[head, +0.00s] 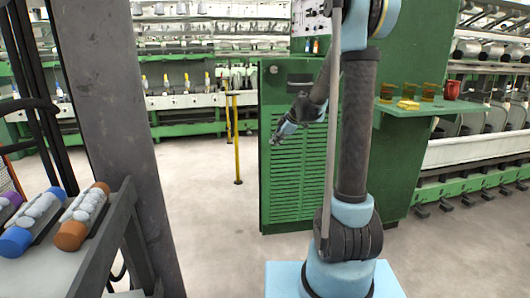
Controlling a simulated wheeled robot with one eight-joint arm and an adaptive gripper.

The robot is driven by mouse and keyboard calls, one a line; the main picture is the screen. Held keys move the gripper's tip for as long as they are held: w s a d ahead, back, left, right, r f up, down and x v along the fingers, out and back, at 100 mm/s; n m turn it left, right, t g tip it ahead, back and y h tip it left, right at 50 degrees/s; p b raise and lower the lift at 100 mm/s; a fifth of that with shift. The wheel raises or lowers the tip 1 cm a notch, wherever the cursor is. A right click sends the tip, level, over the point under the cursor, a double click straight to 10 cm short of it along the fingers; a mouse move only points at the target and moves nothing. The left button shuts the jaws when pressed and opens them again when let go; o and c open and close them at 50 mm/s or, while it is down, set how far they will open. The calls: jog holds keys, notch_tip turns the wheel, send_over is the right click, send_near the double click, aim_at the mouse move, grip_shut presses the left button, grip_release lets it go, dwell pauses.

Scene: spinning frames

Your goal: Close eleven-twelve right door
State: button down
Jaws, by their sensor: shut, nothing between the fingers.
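A green louvred metal door (292,195) stands on the end of the green machine cabinet in the middle of the head view. I take it to be the eleven-twelve right door, but no label can be read. I cannot tell whether it is ajar or flush. My arm hides its right side. My gripper (275,138) hangs down and to the left from my arm, in front of the upper louvres, near the door's left edge. It is shut and empty. Whether it touches the door cannot be told.
A green shelf (450,109) at right holds small cups, a yellow block and a red jug (452,90). Yellow posts (236,140) stand left of the cabinet. A grey rack with bobbins (85,215) is at front left. The floor between rack and cabinet is clear.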

aim_at(265, 149)
jog(key=x, duration=0.4)
jog(key=w+x, duration=0.1)
jog(key=x, duration=0.2)
jog(key=w+r+x, duration=0.1)
jog(key=x, duration=0.3)
jog(key=shift+w+a+f, duration=0.1)
jog(key=shift+w+f, duration=0.1)
jog(key=shift+w, duration=0.15)
jog(key=shift+w+a, duration=0.1)
jog(key=shift+w, duration=0.5)
